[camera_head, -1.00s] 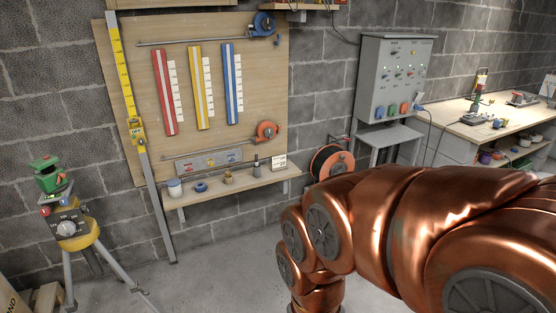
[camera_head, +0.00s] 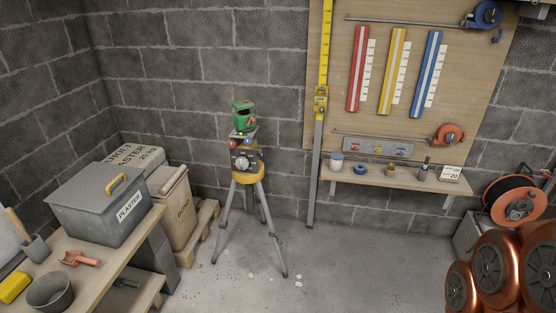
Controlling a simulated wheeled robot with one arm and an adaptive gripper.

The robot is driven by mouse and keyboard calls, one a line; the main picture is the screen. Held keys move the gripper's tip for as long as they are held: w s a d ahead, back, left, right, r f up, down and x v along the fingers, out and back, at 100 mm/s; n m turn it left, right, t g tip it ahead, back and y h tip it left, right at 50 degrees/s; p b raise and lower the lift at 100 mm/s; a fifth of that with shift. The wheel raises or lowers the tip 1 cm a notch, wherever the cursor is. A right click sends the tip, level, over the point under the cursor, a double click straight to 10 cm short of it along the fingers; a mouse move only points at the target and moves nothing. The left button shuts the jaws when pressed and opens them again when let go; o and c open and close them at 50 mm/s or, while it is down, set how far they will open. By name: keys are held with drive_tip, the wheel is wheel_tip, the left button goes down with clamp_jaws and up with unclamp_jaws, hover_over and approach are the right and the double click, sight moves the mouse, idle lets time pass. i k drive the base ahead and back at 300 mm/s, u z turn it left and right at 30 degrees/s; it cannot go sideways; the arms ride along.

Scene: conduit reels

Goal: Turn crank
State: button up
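A blue reel (camera_head: 488,14) hangs at the upper right of the wooden board, at the end of a long grey rod. An orange reel (camera_head: 449,135) hangs at the lower right of the board, at the end of a second rod. My copper-coloured arm fills the lower right corner. My gripper is out of view.
A tripod with a green instrument (camera_head: 243,117) and a dial box stands mid-floor. A narrow shelf (camera_head: 395,180) sits below the board (camera_head: 430,90). A workbench (camera_head: 100,262) with a grey plaster box (camera_head: 95,200) is at the left.

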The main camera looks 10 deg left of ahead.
sight(242, 162)
drive_tip(key=k, duration=0.55)
drive_tip(key=u, duration=0.95)
drive_tip(key=i, duration=1.25)
drive_tip(key=u, duration=1.1)
drive_tip(key=i, duration=0.55)
drive_tip(key=u, duration=0.25)
